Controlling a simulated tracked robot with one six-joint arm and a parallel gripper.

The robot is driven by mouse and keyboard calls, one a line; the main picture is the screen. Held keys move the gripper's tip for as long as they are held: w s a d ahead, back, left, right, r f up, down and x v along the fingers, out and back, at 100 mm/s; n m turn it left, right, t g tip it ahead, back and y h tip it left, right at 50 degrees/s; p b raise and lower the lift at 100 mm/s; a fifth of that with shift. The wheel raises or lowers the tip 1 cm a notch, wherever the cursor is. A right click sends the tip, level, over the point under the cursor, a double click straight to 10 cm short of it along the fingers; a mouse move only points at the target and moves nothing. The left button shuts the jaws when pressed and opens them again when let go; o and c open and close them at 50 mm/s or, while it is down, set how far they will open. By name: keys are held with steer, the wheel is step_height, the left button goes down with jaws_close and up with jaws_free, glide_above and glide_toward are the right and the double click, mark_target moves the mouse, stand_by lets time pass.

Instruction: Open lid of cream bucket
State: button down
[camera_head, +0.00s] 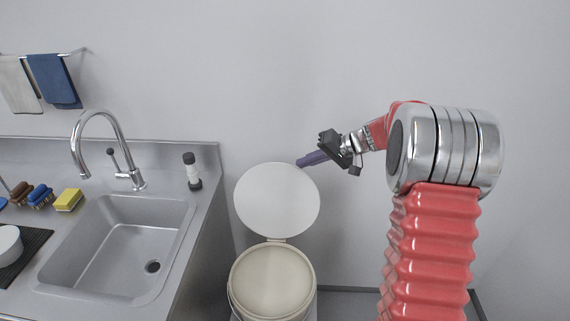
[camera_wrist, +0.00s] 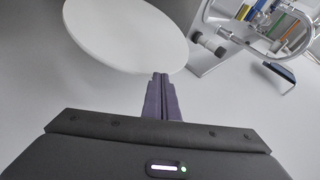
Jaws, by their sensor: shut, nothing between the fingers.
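The cream bucket (camera_head: 236,301) stands on the floor to the right of the sink counter. Its round white lid (camera_head: 277,200) stands raised, hinged at the back of the rim, with its face toward the camera. The bucket's round top (camera_head: 272,281) looks cream; I cannot tell how deep it is. My gripper (camera_head: 298,162) has purple fingers and is at the lid's upper right edge. In the wrist view the lid (camera_wrist: 125,32) fills the upper left, and my shut fingers (camera_wrist: 160,78) are at its lower edge. I cannot tell whether they touch it.
A steel counter with a sink (camera_head: 122,245) and tap (camera_head: 93,135) lies to the left. A black-and-white bottle (camera_head: 192,171) stands at its right end. Brushes, a yellow sponge (camera_head: 68,200) and a dark mat (camera_head: 25,262) are at the far left.

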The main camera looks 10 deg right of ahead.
steer(key=w+d+f+m+t+y, duration=0.3)
steer(key=w+d+f+m+y, duration=0.1)
steer(key=w+d+f+y, duration=0.1)
steer(key=shift+w+f+y, duration=0.15)
steer(key=shift+f+y, duration=0.55)
steer(key=shift+f, duration=0.7)
steer(key=shift+a, duration=0.15)
steer(key=x, duration=1)
steer(key=shift+r, duration=0.15)
